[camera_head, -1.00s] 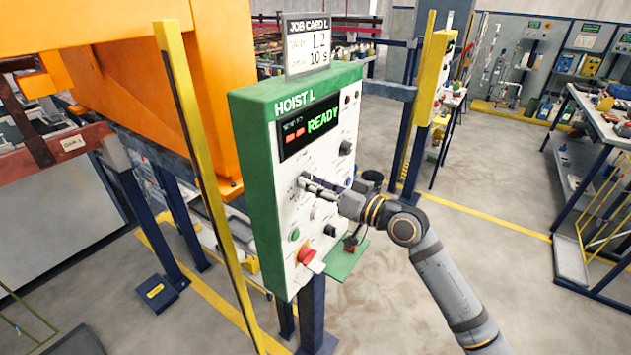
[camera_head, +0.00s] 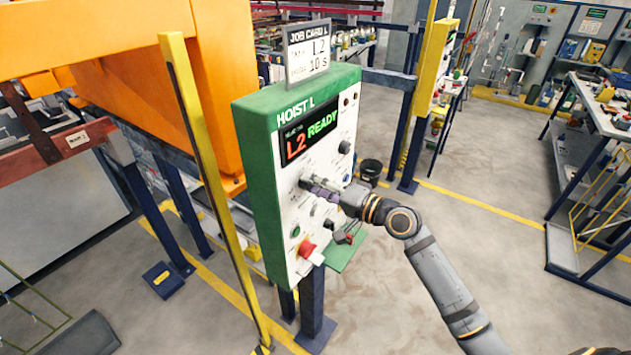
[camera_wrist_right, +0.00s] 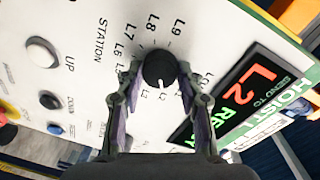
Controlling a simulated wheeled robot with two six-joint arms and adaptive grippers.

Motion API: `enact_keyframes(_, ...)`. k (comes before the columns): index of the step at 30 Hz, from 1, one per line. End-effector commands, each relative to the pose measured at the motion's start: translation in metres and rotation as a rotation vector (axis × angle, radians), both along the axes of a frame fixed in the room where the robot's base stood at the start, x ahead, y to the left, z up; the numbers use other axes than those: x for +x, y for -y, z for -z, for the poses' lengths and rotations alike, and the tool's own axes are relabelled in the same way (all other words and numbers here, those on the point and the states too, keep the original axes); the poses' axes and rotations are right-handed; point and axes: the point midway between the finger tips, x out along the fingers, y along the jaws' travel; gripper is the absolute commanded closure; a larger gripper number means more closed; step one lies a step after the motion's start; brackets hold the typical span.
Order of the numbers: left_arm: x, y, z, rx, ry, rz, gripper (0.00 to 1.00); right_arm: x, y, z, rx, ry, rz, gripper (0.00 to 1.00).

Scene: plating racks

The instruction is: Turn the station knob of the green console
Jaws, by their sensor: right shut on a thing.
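The green console (camera_head: 262,190), labelled HOIST L, stands on a dark blue post with its white panel facing right. Its display (camera_head: 308,138) reads L2 and READY. The station knob (camera_wrist_right: 160,69) is black and round with a white pointer line, amid a ring of labels from L1 to L9; the line points near L2. My right gripper (camera_head: 312,185) reaches the panel from the right. In the right wrist view its two fingers (camera_wrist_right: 161,90) are on either side of the knob, shut on it. My left gripper is not in view.
A job card (camera_head: 308,55) on top of the console reads L2 and 10 s. A red emergency button (camera_head: 307,249) and other knobs sit on the panel. A yellow post (camera_head: 205,170) stands left of the console. Open floor (camera_head: 480,225) lies to the right.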

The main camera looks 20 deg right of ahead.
Motion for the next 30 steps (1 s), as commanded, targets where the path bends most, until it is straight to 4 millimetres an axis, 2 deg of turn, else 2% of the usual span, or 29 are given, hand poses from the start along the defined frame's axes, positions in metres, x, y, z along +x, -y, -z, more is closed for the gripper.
enact_keyframes(21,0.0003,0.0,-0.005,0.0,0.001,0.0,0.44,0.0002,0.0002,-0.0001,0.051,-0.04,0.0,0.94)
enact_keyframes(22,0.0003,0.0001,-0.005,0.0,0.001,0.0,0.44,0.0002,0.0002,-0.0001,0.051,-0.04,0.0,0.59)
enact_keyframes(26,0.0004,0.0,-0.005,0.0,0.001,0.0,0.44,0.0002,0.0002,-0.0001,0.051,-0.04,0.0,0.41)
enact_keyframes(30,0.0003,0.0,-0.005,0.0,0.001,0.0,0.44,0.0001,0.0001,-0.0001,0.051,-0.04,0.0,0.4)
